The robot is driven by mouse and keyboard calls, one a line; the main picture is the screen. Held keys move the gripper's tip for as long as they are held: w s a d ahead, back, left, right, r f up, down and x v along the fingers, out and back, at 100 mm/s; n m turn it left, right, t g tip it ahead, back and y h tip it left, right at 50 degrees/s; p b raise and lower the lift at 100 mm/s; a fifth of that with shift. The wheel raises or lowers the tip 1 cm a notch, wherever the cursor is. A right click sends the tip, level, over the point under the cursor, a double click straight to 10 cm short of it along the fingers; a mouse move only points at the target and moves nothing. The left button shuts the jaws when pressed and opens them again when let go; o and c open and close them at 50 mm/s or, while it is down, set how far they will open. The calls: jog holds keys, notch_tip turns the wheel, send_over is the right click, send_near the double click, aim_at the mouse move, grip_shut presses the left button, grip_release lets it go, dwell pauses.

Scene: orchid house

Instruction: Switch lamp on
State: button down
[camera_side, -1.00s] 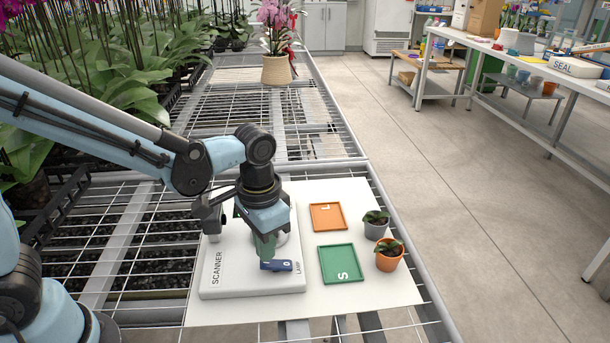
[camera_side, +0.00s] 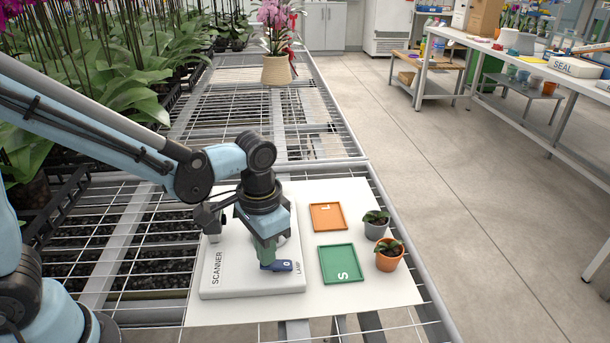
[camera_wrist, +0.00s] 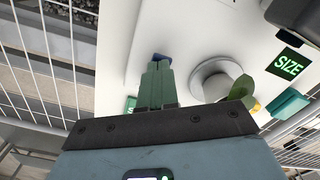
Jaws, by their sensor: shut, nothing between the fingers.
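The lamp switch (camera_side: 284,265) is a small blue rocker marked 0, beside the word LAMP on the white scanner box (camera_side: 235,280). My gripper (camera_side: 267,262) is shut and empty, with its green fingertips down at the left end of the switch. I cannot tell for sure whether they touch it. In the wrist view my shut green fingers (camera_wrist: 156,85) point at the switch, of which only a blue end (camera_wrist: 160,57) shows past the tips. A lit green SIZE display (camera_wrist: 289,64) also shows there.
An orange tray (camera_side: 328,217) marked L and a green tray (camera_side: 342,264) marked S lie right of the scanner. A grey pot (camera_side: 375,231) and an orange pot (camera_side: 389,262) hold small plants farther right. A grey round pedestal (camera_wrist: 215,80) stands close to my fingers.

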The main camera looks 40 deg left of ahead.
jog(key=shift+f, duration=0.45)
jog(key=shift+r, duration=3.55)
jog(key=s+a+r+n+t, duration=0.2)
jog(key=s+a+n+t, duration=0.1)
jog(key=a+t, duration=0.4)
jog(key=shift+a+r, duration=0.4)
jog(key=shift+a, duration=0.85)
notch_tip(320, 180, up, 4)
jog(key=n+g, duration=0.7)
jog(key=n, duration=0.2)
send_over(283, 262)
jog(key=shift+r, duration=0.15)
